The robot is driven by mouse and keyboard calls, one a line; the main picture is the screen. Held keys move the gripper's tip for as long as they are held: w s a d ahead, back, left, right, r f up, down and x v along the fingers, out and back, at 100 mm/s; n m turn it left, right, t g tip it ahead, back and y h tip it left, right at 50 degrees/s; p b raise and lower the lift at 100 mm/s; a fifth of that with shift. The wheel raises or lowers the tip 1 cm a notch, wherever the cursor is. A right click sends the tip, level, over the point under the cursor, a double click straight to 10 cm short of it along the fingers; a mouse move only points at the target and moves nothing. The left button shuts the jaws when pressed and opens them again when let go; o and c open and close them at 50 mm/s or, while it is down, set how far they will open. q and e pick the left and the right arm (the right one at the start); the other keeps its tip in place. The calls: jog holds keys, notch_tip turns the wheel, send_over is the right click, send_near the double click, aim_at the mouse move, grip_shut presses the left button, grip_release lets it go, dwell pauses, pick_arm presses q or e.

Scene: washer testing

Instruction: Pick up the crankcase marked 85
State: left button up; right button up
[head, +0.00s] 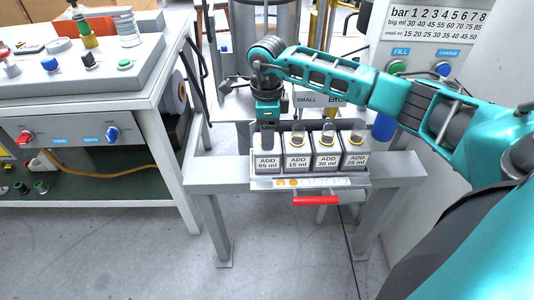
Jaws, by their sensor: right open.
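The box with the label "ADD 85 ml" (267,163) is the leftmost in a row of several grey boxes with white labels in a metal tray (262,184). My right gripper (267,126) points down over the top of this box. It hides the upper part of the box, and its fingers are too small to tell whether they touch. The gripper is open. My left gripper is not in view.
The boxes "ADD 15 ml" (297,162), "ADD 30 ml" (327,160) and "ADD 25 ml" (356,159) stand close on the right. A red handle (315,200) sits below the tray. A workbench (160,95) is on the left, a control cabinet (440,62) on the right.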

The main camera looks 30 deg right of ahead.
jog(key=shift+c, duration=0.3)
grip_shut()
dwell(1.0)
jog(key=shift+r, duration=0.15)
